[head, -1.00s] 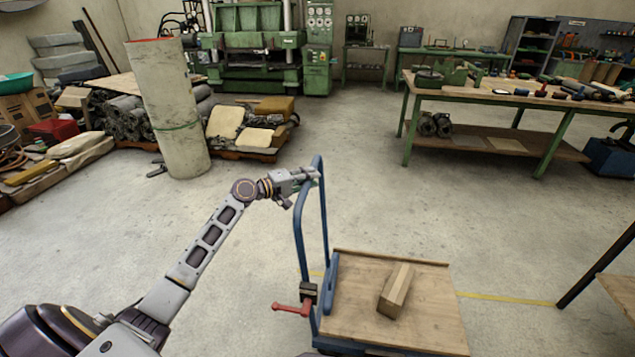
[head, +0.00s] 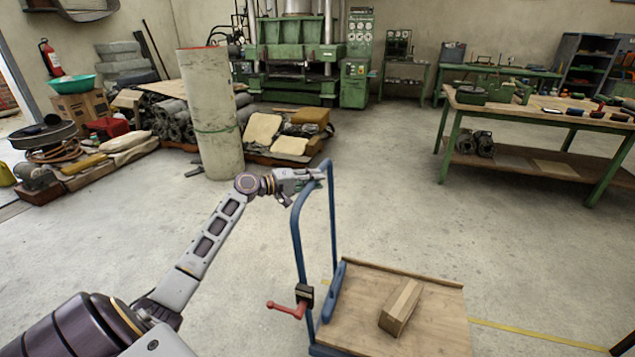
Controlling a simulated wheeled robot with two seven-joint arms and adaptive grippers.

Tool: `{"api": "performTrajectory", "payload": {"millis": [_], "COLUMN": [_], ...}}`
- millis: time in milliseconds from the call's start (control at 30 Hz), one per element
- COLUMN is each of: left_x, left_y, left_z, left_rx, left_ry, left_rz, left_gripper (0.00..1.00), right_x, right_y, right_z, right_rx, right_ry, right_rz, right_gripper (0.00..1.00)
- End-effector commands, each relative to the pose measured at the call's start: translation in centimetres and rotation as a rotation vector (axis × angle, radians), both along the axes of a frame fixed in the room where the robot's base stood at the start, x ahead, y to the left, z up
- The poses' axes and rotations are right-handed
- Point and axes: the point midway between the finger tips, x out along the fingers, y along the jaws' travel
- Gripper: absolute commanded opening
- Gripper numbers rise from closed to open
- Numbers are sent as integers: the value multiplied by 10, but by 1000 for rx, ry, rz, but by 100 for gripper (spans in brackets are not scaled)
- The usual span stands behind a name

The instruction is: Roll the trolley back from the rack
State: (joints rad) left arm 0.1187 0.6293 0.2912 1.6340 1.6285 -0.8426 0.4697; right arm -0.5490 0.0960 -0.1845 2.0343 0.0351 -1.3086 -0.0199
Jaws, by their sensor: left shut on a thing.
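The trolley is a flat wooden deck (head: 360,318) with a blue push handle (head: 298,245) standing at its left side. A wooden block (head: 401,306) lies on the deck. A red lever (head: 287,309) on a dark clamp sits low on the handle's near post. My left gripper (head: 318,178) is at the top of the handle, shut on its upper bar; the fingertips are small and partly hidden. My right gripper is out of view. No rack can be made out clearly near the trolley.
A tall pale roll (head: 211,115) stands upright at the left, before pallets of rolls and cushions. A green-legged workbench (head: 535,165) stands at the right. A yellow line (head: 540,336) runs along the floor. The concrete between is clear.

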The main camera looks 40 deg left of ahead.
Motion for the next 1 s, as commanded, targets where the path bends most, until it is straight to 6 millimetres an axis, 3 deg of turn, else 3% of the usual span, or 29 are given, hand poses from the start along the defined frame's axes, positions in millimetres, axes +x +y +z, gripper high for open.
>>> {"api": "performTrajectory", "payload": {"millis": [300,333,500,1000], "left_x": [0,0,0,-4], "left_y": [4,4,3,4], "left_z": [-2,-2,-1,0], "left_rx": [2,2,1,1], "left_ry": [4,4,2,0], "left_rz": [6,6,4,3], "left_gripper": [0,25,44,44], "right_x": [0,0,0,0], "right_y": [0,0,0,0], "right_z": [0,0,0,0], "right_rx": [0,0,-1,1], "right_ry": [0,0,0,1], "right_rz": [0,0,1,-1], "right_gripper": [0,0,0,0]}}
